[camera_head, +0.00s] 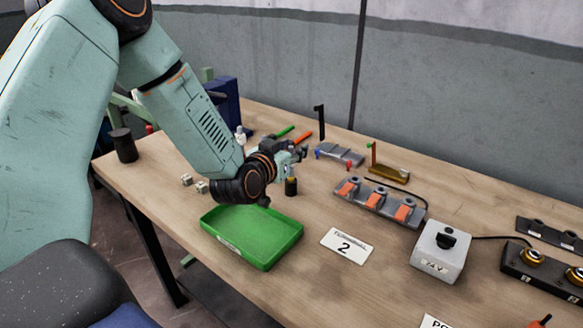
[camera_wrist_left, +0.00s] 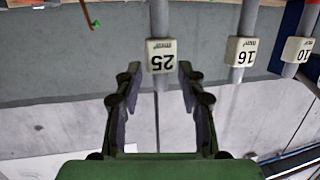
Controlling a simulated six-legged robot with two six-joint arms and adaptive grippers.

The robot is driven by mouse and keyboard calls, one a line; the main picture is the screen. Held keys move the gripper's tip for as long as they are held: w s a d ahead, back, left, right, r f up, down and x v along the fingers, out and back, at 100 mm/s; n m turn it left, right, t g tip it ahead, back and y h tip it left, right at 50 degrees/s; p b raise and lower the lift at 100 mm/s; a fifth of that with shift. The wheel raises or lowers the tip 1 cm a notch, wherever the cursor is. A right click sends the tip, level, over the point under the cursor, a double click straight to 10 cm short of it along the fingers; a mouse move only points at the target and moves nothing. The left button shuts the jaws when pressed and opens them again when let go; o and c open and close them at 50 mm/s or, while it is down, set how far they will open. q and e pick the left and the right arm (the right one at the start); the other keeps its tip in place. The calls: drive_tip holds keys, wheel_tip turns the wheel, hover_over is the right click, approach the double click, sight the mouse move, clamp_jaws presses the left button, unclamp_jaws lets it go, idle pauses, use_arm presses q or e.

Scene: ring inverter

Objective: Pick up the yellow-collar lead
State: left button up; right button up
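My left gripper (camera_head: 298,152) reaches over the workbench, past the green tray. In the left wrist view its two fingers (camera_wrist_left: 159,75) are spread apart with nothing held between them. A grey tube with a white "25" tag (camera_wrist_left: 161,56) shows beyond the fingertips, in line with the gap. Similar tubes carry tags "16" (camera_wrist_left: 241,52) and "10" (camera_wrist_left: 297,50) to the right. I cannot pick out a yellow-collar lead with certainty. My right gripper is not in view.
A green tray (camera_head: 250,255) lies at the front edge. A "2" sign (camera_head: 345,246), a grey switch box (camera_head: 438,252) and a block with orange parts (camera_head: 380,203) lie to its right. A black cylinder (camera_head: 123,145) stands at the left.

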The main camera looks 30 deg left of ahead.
use_arm(q)
drive_tip(key=shift+s+r, duration=0.2)
drive_tip(key=shift+w+a+f, duration=0.15)
drive_tip(key=shift+w+f, duration=0.05)
drive_tip(key=c, duration=0.7)
drive_tip(key=shift+s+r, duration=0.15)
clamp_jaws()
